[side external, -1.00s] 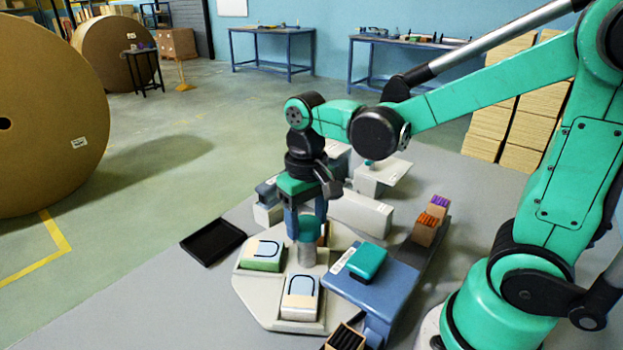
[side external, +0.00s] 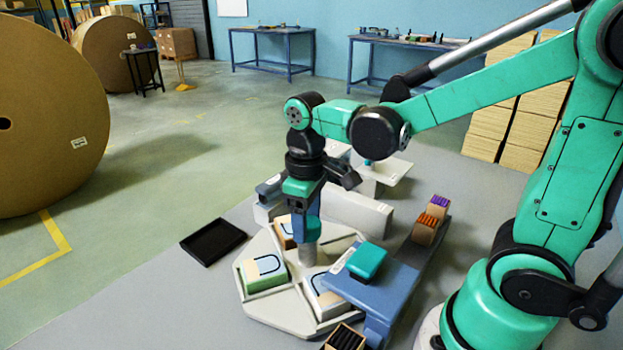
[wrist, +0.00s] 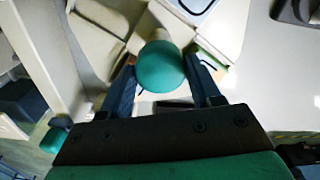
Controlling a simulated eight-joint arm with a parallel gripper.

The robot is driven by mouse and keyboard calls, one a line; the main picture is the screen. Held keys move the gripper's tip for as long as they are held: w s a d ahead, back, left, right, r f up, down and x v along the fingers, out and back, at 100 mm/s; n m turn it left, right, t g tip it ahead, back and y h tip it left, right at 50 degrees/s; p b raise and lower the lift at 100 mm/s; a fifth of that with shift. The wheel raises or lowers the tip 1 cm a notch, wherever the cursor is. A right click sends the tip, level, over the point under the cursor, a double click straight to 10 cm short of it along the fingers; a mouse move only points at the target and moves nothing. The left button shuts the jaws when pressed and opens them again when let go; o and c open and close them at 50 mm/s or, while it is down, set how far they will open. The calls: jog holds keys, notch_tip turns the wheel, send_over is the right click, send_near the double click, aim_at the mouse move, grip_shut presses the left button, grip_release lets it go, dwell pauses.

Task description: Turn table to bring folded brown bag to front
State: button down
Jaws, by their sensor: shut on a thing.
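The turntable (side external: 262,311) is a pale many-sided disc with bag compartments around a grey centre post (side external: 307,255). My gripper (side external: 306,232) points down over the post. In the wrist view my gripper (wrist: 163,78) is shut on the round teal knob (wrist: 160,66), a finger on each side. The folded brown bag (side external: 284,236) shows at the back left of the turntable, partly hidden by my gripper. A green-sided bag (side external: 263,270) lies at the front left. A white-sided bag (side external: 322,288) lies at the front right, partly behind the blue stand.
A blue stand (side external: 378,283) with a teal block (side external: 367,262) overhangs the turntable's right side. A black tray (side external: 213,242) lies at left. A white barrier (side external: 358,212) stands behind. Small boxes (side external: 424,228) stand at right. An open box (side external: 345,337) is in front.

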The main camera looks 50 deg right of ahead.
jog(key=shift+n, duration=3.1)
jog(key=shift+c, duration=0.8)
grip_release()
jog(key=shift+r, duration=2.85)
